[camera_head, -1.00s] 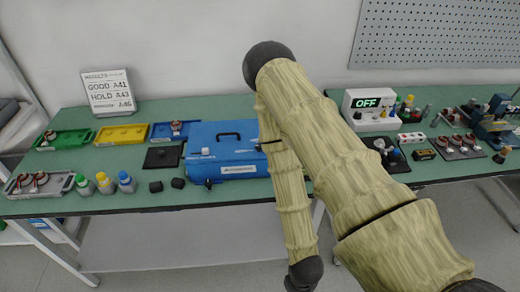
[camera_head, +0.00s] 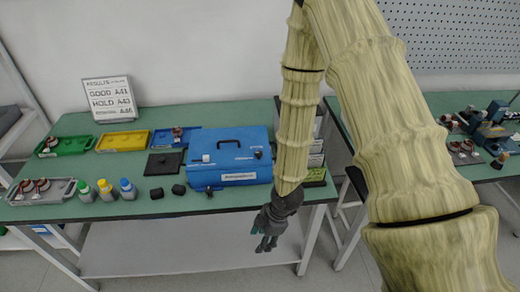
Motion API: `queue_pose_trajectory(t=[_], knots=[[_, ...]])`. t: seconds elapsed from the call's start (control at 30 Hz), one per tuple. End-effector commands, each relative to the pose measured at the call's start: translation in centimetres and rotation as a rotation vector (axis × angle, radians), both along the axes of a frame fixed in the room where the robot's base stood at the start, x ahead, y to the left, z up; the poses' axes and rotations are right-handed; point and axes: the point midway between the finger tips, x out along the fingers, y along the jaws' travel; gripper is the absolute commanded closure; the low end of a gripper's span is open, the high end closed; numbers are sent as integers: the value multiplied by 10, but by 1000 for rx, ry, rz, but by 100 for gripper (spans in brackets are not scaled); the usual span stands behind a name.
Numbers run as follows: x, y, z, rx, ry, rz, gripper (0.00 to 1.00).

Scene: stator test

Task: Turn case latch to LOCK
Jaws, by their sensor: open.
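The blue case (camera_head: 229,158) lies closed on the green table, with a dark handle on its lid and a pale label on its front. A small dark latch knob (camera_head: 209,190) shows at the lower left of its front. A white knob (camera_head: 206,158) and a dark knob (camera_head: 258,154) stand on its upper face. Lock markings are too small to read. My gripper (camera_head: 267,243) hangs open and empty in front of the table edge, below and right of the case, apart from it.
Green (camera_head: 64,147), yellow (camera_head: 123,140) and blue (camera_head: 174,136) trays stand at the back left. A gap separates this table from the right one. A results board (camera_head: 109,97) stands behind.

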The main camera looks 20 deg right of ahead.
Motion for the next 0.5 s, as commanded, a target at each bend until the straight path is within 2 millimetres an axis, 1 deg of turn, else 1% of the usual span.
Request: queue_pose_trajectory(t=[0.03,0.27,0.47,0.5], knots=[[15,-2,17,-7,-45,102,53],[70,-18,82,-98,-234,632,53],[117,-42,146,-249,-385,1083,53],[126,-48,159,-287,-410,1171,53]])
